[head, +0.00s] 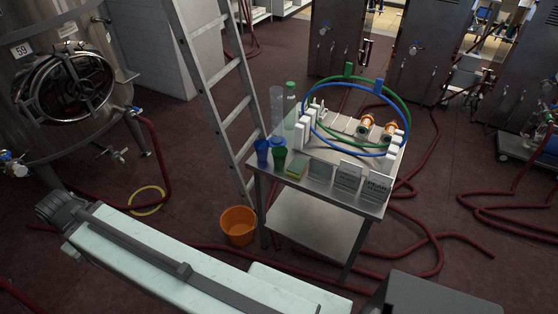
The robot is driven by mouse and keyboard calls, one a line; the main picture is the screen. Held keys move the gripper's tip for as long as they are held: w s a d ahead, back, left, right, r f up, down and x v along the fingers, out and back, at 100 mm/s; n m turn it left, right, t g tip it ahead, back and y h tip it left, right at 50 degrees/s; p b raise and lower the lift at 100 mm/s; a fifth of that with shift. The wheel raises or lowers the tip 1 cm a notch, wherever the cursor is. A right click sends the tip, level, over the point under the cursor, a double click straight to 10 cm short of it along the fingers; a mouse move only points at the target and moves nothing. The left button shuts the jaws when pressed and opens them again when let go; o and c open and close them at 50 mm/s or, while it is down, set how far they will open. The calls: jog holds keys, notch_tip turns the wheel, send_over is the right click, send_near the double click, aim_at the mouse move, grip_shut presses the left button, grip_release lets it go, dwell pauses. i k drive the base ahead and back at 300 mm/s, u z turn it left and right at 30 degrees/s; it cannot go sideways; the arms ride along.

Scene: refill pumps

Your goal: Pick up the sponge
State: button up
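The sponge (297,168), small with a yellow top and green edge, lies on the front left part of the steel table (275,177). It sits just right of a green cup (279,158) and left of several small label cards. No gripper touches it. My gripper cannot be made out in the head view.
A blue cup (262,152), clear cylinder (277,108), and rack with blue and green hoops share the tabletop. A ladder (227,68) leans close at the left. An orange bucket (238,225) and red hoses (437,250) lie on the floor.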

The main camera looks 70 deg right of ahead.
aim_at(298, 166)
jog(key=z, duration=0.2)
jog(key=i, duration=1.05)
jog(key=z, duration=0.5)
jog(key=k, duration=0.75)
jog(key=z, duration=0.25)
jog(key=i, duration=0.75)
jog(key=u, duration=0.05)
